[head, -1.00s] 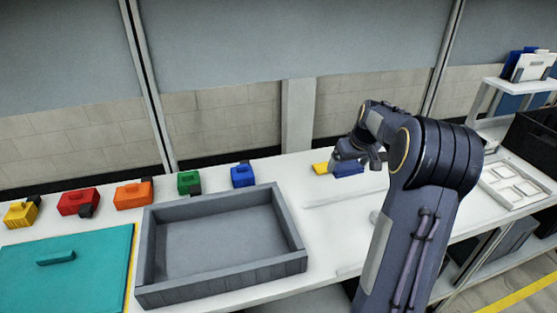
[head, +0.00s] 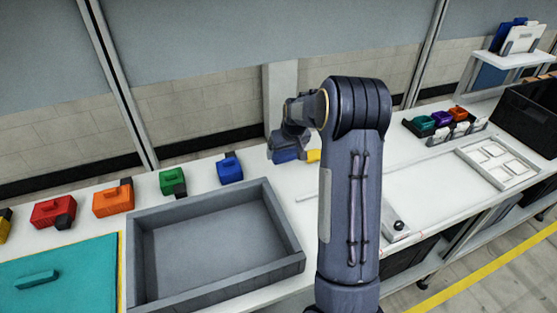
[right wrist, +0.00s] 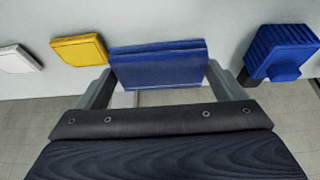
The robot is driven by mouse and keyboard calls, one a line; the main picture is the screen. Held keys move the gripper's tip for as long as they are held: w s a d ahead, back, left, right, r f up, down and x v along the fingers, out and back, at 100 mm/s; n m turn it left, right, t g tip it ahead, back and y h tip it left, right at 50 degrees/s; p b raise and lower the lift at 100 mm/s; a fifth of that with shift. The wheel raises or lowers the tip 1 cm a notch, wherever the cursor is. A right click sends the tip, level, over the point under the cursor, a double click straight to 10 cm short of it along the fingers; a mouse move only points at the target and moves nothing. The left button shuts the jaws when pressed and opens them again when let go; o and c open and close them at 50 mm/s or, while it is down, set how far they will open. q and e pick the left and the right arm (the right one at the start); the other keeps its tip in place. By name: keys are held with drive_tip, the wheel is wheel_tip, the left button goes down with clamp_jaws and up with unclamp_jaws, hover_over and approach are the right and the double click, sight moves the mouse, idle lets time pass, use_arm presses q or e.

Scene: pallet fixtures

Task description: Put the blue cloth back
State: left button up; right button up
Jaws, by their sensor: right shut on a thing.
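The blue cloth (head: 284,155) is a flat folded pad at the back of the white table. In the right wrist view the blue cloth (right wrist: 160,66) sits between both fingers. My right gripper (head: 287,148) is shut on it; its fingers also show in the right wrist view (right wrist: 160,85). A yellow cloth (head: 313,155) lies just right of it in the head view, partly hidden by my arm. The yellow cloth (right wrist: 80,50) and a white one (right wrist: 18,57) also show in the right wrist view. My left gripper is out of view.
A grey tray (head: 290,222) stands empty in front. A blue box (head: 230,169) is left of the cloth, with green (head: 172,181), orange (head: 113,201) and red (head: 53,211) boxes beyond. A white frame (head: 497,162) and coloured items (head: 442,117) are at the right.

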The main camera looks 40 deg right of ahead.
sight(279, 171)
drive_tip(key=shift+w+a+f, duration=0.3)
drive_tip(key=shift+a+f, duration=0.05)
drive_tip(key=shift+f, duration=0.2)
drive_tip(key=shift+w+a+f, duration=0.3)
drive_tip(key=shift+f, duration=0.25)
drive_tip(key=shift+w+a+f+p, duration=0.1)
drive_tip(key=shift+f+p, duration=0.1)
drive_tip(key=shift+f, duration=0.7)
drive_tip(key=shift+w+a+f+p, duration=0.1)
drive_tip(key=shift+f+p, duration=0.1)
drive_tip(key=shift+f, duration=0.7)
drive_tip(key=o, duration=0.8)
drive_tip(key=shift+f, duration=0.1)
drive_tip(key=shift+c, duration=0.2)
drive_tip(key=b+v, duration=0.1)
drive_tip(key=v, duration=1.1)
drive_tip(key=s+a+r+t+y, duration=0.1)
drive_tip(key=s+a+r+y, duration=0.1)
drive_tip(key=s+a+r, duration=0.45)
drive_tip(key=s+a+n+y, duration=0.2)
drive_tip(key=s+a+y, duration=0.1)
drive_tip(key=s+a, duration=1.5)
drive_tip(key=s, duration=0.3)
drive_tip(key=shift+a+f, duration=0.2)
drive_tip(key=shift+f, duration=0.2)
